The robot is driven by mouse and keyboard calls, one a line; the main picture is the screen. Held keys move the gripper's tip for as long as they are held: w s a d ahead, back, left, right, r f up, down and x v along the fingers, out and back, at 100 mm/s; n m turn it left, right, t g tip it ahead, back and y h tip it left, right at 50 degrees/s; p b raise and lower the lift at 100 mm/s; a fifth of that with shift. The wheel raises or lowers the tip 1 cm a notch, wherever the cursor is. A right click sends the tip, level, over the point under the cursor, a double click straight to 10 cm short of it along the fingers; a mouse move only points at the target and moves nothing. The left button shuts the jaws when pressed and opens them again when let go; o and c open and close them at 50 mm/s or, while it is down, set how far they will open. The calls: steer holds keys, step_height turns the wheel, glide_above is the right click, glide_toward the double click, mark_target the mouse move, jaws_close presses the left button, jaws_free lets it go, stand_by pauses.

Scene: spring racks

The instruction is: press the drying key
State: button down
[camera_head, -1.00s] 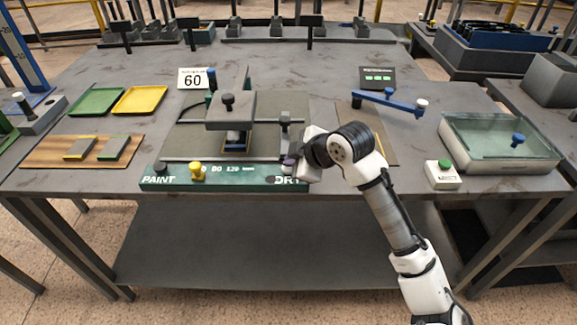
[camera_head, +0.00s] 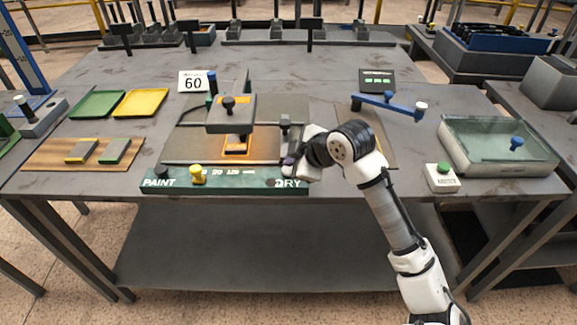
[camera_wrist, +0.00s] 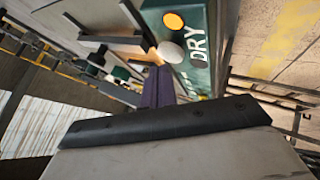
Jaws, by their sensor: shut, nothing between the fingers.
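The green control panel (camera_head: 225,181) runs along the table's front edge, with PAINT at its left and DRY at its right. My gripper (camera_head: 290,160) is at the panel's right end, just above and behind the DRY lettering. In the wrist view, my shut purple fingers (camera_wrist: 158,88) are empty and point at a pale round key (camera_wrist: 170,52) beside DRY (camera_wrist: 198,47). I cannot tell whether they touch it. An amber-lit round lamp (camera_wrist: 173,21) is beyond the key. Orange light glows on the plate (camera_head: 236,147) under the grey press head (camera_head: 231,113).
A yellow knob (camera_head: 197,174) stands on the panel left of my gripper. A white box with a green button (camera_head: 443,178), a blue-handled lever (camera_head: 388,103) and a glass-lidded tray (camera_head: 500,146) are to the right. Yellow (camera_head: 140,102) and green (camera_head: 97,104) trays lie at left.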

steer(key=shift+r, duration=0.25)
steer(key=shift+r+p, duration=1.65)
steer(key=shift+r, duration=0.8)
